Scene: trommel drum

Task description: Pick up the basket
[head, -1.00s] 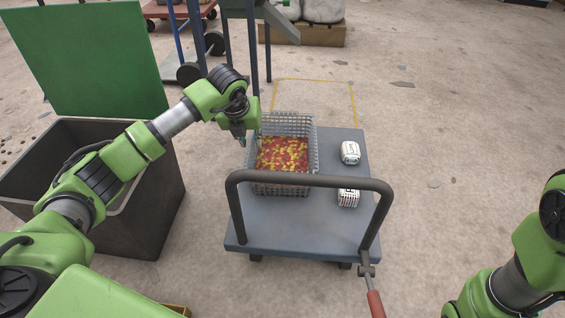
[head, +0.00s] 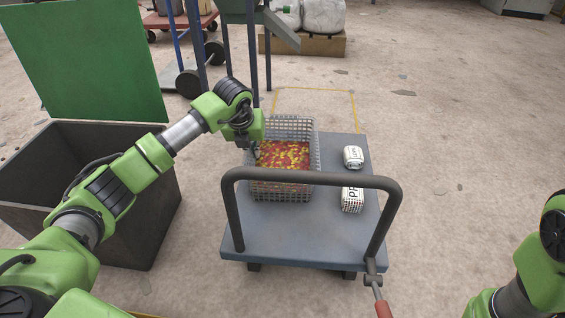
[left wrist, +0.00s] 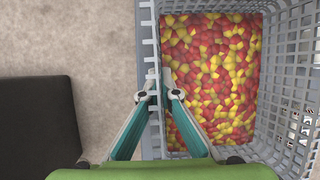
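The grey mesh basket (head: 311,150) stands on the blue cart deck (head: 300,230), holding many small red and yellow pieces (head: 283,154). My left gripper (head: 253,150) is at the basket's left wall in the head view. In the left wrist view my left gripper (left wrist: 158,94) is open, with one finger outside the basket (left wrist: 151,60) wall and one inside over the pieces. The wall's rim runs between the fingers, with a gap visible. My right arm shows at the right edge; its gripper is out of view.
Two white printed packages, one farther (head: 353,157) and one nearer (head: 352,199), sit right of the basket. The cart's dark handle (head: 310,179) arches in front. A dark bin (head: 150,215) with a green lid (head: 85,55) stands left.

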